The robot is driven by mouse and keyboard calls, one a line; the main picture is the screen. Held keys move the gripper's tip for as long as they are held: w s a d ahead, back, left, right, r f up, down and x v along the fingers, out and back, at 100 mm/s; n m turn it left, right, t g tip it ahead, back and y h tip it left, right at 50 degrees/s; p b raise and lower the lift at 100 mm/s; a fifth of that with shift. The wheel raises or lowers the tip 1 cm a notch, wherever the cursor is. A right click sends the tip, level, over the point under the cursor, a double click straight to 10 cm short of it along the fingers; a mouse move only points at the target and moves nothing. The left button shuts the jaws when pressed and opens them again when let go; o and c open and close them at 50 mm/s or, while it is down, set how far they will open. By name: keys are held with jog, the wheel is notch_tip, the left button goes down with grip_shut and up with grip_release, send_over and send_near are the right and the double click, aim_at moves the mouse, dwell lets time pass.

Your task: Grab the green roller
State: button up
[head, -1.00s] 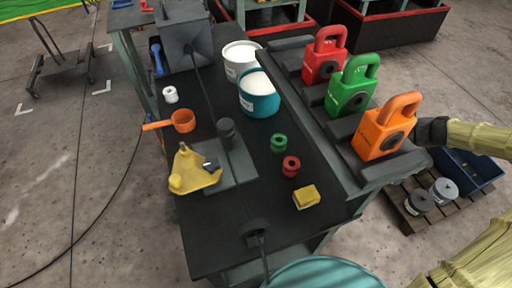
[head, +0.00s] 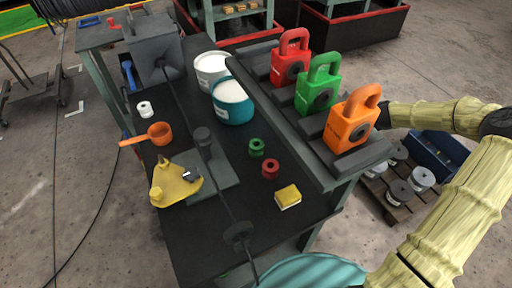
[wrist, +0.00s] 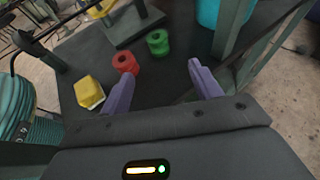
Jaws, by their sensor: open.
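The green roller (head: 256,147) is a small spool standing on the black bench top, just behind the red roller (head: 270,169) in the head view. In the wrist view the green roller (wrist: 158,43) lies beyond my fingertips, to the upper left of the gap between them. The red roller (wrist: 125,63) is close to the tip of the left finger there. My gripper (wrist: 158,78) has two purple fingers, open and empty, apart from the green roller.
Red, green (head: 318,88) and orange padlock blocks stand on a raised rack along the bench's right side. A yellow block (head: 288,196), a teal bucket (head: 233,103), a yellow bracket (head: 177,182) and an orange cup (head: 160,133) share the bench top.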

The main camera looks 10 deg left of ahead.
jog(key=p, duration=0.2)
send_near(259, 145)
jog(key=x, duration=0.2)
jog(key=w+x, duration=0.1)
jog(key=x, duration=0.2)
jog(key=shift+f, duration=0.25)
jog(key=shift+a, duration=0.1)
jog(key=x, duration=0.2)
jog(key=p+x, duration=0.1)
jog(key=x, duration=0.2)
jog(key=shift+s+f, duration=0.15)
jog(key=shift+s, duration=0.1)
jog(key=shift+c, duration=0.4)
jog(key=c, duration=1)
